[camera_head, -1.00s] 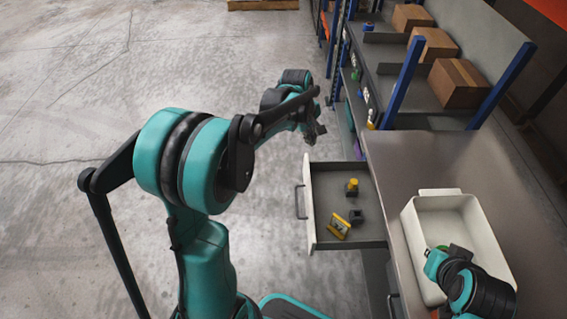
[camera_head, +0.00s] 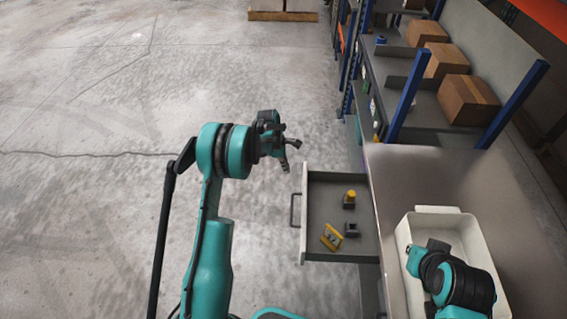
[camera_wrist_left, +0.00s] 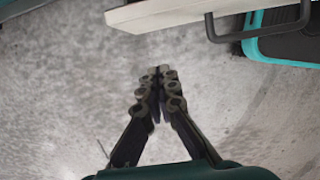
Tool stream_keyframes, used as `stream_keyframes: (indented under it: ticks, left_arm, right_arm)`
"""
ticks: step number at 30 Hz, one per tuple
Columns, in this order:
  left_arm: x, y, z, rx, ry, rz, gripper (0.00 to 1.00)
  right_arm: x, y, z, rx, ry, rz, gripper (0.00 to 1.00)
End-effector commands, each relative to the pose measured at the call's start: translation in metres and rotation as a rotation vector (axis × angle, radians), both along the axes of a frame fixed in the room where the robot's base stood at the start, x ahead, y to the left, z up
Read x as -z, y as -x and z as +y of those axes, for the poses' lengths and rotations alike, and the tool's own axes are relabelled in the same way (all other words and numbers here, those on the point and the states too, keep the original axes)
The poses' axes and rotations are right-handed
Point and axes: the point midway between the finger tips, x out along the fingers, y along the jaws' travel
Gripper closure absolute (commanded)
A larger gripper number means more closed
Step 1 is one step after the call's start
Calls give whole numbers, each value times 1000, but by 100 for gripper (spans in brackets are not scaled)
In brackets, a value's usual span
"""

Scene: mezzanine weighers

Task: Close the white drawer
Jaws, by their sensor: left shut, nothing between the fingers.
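The white drawer (camera_head: 303,220) stands pulled out from the left side of the metal workbench. Its pale front faces left and carries a dark bar handle (camera_head: 292,210). Inside lie a yellow-topped dark item (camera_head: 350,199), a small dark block (camera_head: 351,230) and a yellow item (camera_head: 332,237). My left gripper (camera_head: 291,156) is shut and empty, just beyond the far end of the drawer front and apart from it. In the left wrist view its fingertips (camera_wrist_left: 159,74) meet over bare floor, with the drawer front (camera_wrist_left: 170,12) and handle (camera_wrist_left: 262,37) at the top.
A white bin (camera_head: 456,213) stands on the workbench (camera_head: 400,165). My right arm reaches over the bin, and its gripper cannot be made out. Shelves with cardboard boxes (camera_head: 468,98) stand behind. The floor left of the drawer is clear; a pallet (camera_head: 283,15) lies far back.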

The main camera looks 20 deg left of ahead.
Motion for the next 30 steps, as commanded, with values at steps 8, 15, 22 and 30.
stream_keyframes:
  ticks: [8, 15, 22, 30]
  left_arm:
    - [31, -8, -29, 4, 0, -1, 100]
    - [29, -13, -45, 2, 0, 0, 100]
    - [28, -13, -46, 1, 0, -1, 100]
    - [28, -14, -51, 2, 0, 0, 100]
  right_arm:
    - [21, 0, 0, 0, 0, 0, 100]
    - [25, 0, 0, 0, 0, 0, 100]
    - [25, 0, 0, 0, 0, 0, 100]
    - [25, 0, 0, 0, 0, 0, 100]
